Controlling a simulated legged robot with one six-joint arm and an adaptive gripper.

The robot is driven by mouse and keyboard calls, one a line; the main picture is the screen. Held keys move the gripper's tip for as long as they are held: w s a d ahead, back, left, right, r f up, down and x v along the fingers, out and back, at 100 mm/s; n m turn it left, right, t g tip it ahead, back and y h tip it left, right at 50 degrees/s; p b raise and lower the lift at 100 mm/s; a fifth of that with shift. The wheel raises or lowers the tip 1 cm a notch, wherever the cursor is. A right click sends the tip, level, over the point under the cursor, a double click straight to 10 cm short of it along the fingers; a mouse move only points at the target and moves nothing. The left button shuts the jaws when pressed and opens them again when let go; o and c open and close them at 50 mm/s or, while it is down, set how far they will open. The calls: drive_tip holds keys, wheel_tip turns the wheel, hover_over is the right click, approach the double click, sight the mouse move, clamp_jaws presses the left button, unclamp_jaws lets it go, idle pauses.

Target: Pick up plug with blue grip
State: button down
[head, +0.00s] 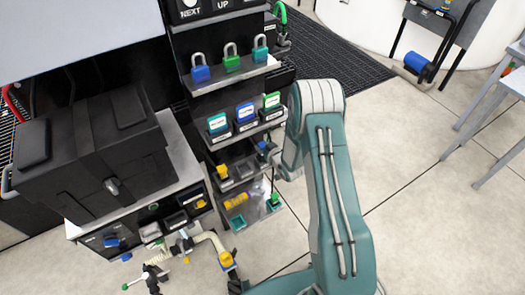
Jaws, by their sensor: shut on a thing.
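My green arm reaches up from the bottom and bends down to the left at its wrist, beside the shelf rack. My gripper (270,156) is at the third shelf, small and partly hidden by the wrist. It is shut on the plug with blue grip (262,145), of which only a small blue part shows. I cannot tell whether the plug is clear of its holder. A plug with a yellow grip (222,171) stands at the left of the same shelf.
Blue (201,74), green (231,63) and teal (260,53) padlocks stand on the top shelf. Labelled blocks (245,112) fill the second. A yellow cylinder (236,201) lies below. A black case (95,150) and pipes (205,242) are left.

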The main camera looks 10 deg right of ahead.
drive_tip(key=s+a+r, duration=0.2)
drive_tip(key=s+r, duration=0.8)
drive_tip(key=s, duration=0.4)
drive_tip(key=shift+r, duration=0.15)
drive_tip(key=shift+w, duration=0.1)
idle(0.9)
